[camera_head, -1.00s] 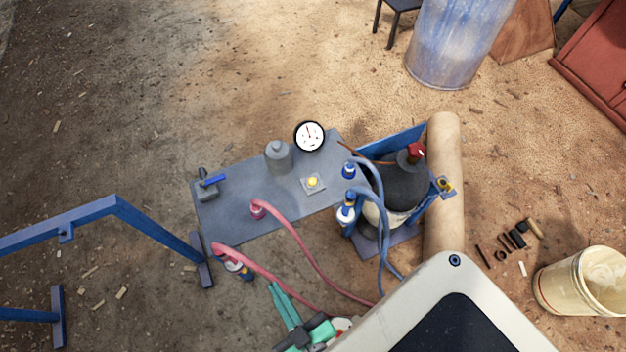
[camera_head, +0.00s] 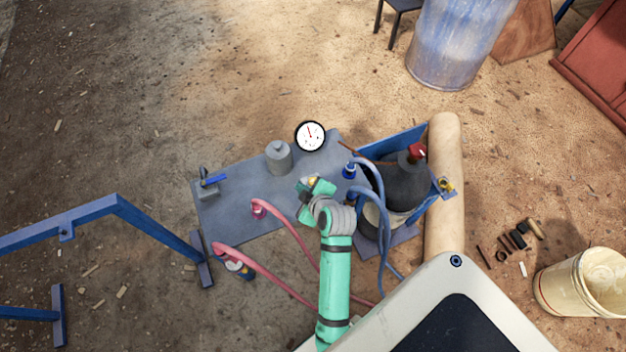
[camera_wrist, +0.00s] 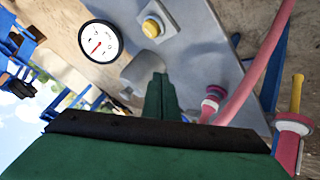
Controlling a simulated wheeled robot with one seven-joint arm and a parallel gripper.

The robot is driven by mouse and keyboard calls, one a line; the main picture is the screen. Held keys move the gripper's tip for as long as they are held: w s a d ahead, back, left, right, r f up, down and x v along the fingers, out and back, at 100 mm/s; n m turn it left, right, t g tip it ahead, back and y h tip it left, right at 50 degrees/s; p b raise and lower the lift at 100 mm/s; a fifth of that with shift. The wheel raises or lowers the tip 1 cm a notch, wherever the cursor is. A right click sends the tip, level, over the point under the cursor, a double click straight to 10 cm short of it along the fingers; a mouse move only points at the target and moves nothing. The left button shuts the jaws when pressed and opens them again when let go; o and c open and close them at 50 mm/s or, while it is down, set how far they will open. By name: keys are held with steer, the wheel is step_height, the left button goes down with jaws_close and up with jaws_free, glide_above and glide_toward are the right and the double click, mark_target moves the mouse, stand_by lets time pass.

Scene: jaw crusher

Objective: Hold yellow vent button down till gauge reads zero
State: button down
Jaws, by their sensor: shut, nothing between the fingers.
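The yellow vent button (camera_wrist: 152,27) sits on a small square plate on the grey panel (camera_head: 240,215). In the head view the button (camera_head: 312,181) shows only in part beside my arm's end. The white round gauge (camera_head: 310,136) stands at the panel's back edge; its red needle points up and slightly left there. The gauge also shows in the wrist view (camera_wrist: 100,41), its numbers too small to read. My gripper (camera_wrist: 160,78) is shut and empty. Its tips appear below the button in the wrist view, with no contact visible. The head view does not show the fingertips clearly.
A grey cylinder (camera_head: 279,157) stands left of the button, close to my fingers in the wrist view. A blue-handled valve (camera_head: 212,180) sits at the panel's left end.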

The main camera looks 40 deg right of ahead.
steer(key=w+d+r+n+y, duration=0.1)
steer(key=w+d+r+n, duration=0.1)
steer(key=d+r, duration=0.3)
steer(key=shift+w+d+n, duration=0.15)
steer(key=shift+d+n, duration=0.15)
steer(key=shift+d, duration=0.75)
glide_toward(315, 177)
steer(key=shift+w+a+f, duration=0.15)
steer(key=shift+w+f, duration=0.2)
steer(key=shift+w, duration=0.55)
steer(key=shift+w+a+f, duration=0.15)
steer(key=shift+w+f, duration=0.2)
steer(key=shift+w, duration=0.5)
steer(key=shift+w+a+f, duration=0.15)
steer(key=shift+w+f, duration=0.2)
steer(key=shift+w, duration=0.55)
steer(key=shift+f, duration=0.15)
steer(key=shift+f, duration=0.35)
